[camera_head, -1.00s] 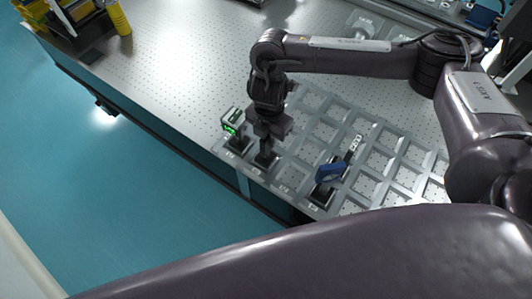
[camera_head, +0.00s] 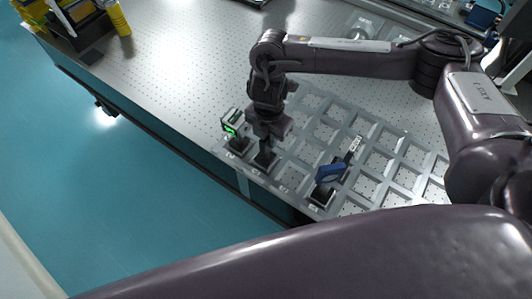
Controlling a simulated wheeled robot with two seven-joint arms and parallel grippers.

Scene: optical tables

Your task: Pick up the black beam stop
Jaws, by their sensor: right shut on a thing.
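The black beam stop (camera_head: 265,158) stands upright in a front-row cell of the grey grid tray (camera_head: 283,187), near the table's front edge. My right gripper (camera_head: 267,138) points down over it and is shut on its upper part. The gripper hides the top of the beam stop; its dark post and base show below. The base appears to be still in or just at its cell; I cannot tell whether there is a gap under it. My left gripper is not in view.
A device with a green light (camera_head: 231,130) stands close on the left of the beam stop. A blue-topped mount (camera_head: 330,173) stands to the right in the tray. The perforated table (camera_head: 185,75) is mostly clear at left.

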